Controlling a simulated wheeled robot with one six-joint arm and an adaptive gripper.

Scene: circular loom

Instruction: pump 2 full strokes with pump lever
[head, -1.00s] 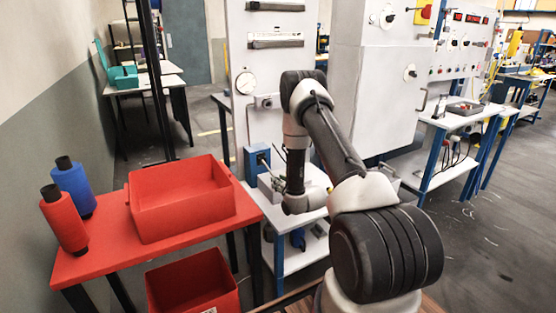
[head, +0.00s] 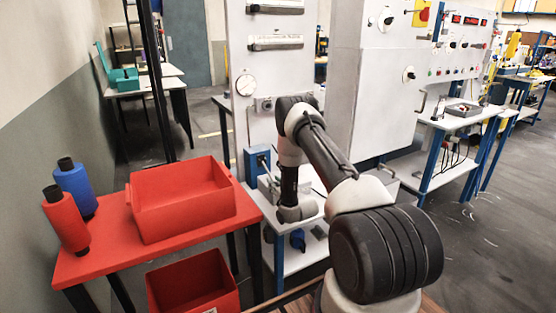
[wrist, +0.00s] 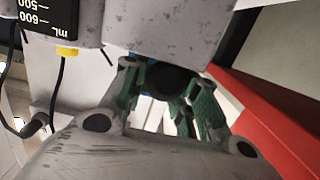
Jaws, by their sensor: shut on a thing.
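The pump is a blue box (head: 257,162) at the foot of the white panel in the head view, just beyond my gripper. My gripper (head: 268,184) is small there, beside my wrist, and its fingers are hard to make out. In the wrist view, my gripper's green-padded fingers (wrist: 172,88) close around a dark round end (wrist: 165,78), which looks like the pump lever's grip. Most of the lever is hidden by the fingers and wrist parts.
A red table (head: 107,252) on the left holds a red bin (head: 170,225), a red spool (head: 65,222) and a blue spool (head: 75,188). A second red bin (head: 190,298) sits below. A round gauge (head: 246,85) is on the panel. A white cabinet (head: 385,100) stands right of my arm.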

